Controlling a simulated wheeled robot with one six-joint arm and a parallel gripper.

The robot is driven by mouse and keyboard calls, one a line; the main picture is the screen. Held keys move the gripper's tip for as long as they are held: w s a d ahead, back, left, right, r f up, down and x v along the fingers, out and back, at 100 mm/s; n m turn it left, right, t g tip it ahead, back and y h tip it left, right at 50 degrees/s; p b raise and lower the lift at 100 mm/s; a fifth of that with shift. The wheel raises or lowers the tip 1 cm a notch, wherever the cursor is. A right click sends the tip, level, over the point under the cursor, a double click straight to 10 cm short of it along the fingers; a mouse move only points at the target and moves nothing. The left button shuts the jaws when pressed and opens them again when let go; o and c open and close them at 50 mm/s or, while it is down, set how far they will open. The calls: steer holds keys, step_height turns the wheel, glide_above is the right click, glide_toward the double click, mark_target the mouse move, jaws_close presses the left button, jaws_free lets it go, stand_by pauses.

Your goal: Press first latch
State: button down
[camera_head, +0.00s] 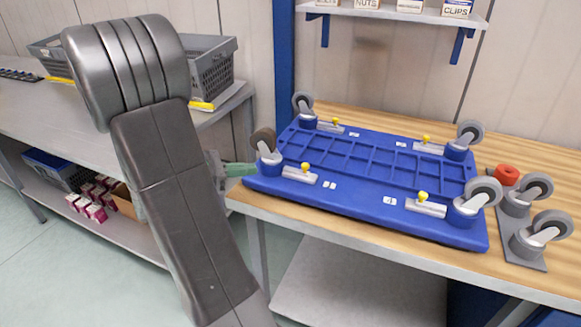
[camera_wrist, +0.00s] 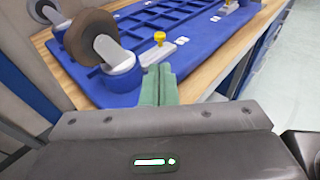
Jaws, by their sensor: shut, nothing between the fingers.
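A blue dolly (camera_head: 365,218) lies wheels-up on the wooden bench. Several silver latches with yellow knobs sit along it, near the casters. The front-left latch (camera_head: 300,174) is beside a brown-wheeled caster (camera_head: 263,142); that latch also shows in the wrist view (camera_wrist: 158,50), just beyond my fingertips. Others are the front-right latch (camera_head: 426,207), back-left latch (camera_head: 331,126) and back-right latch (camera_head: 429,147). My gripper (camera_head: 250,169) has green fingers, shut and empty, at the dolly's left end. In the wrist view my gripper (camera_wrist: 161,70) overlaps the dolly's edge; contact cannot be told.
Loose grey casters (camera_head: 537,190) on a plate and a red roll (camera_head: 505,175) lie at the bench's right. A shelf (camera_head: 400,14) with labelled boxes hangs above. A grey bench (camera_head: 110,135) with crates stands left. The air above the dolly's middle is clear.

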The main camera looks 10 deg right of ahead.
steer(key=x, duration=1.2)
steer(key=shift+s+d, duration=0.65)
steer(key=shift+d, duration=0.25)
steer(key=shift+a, duration=0.1)
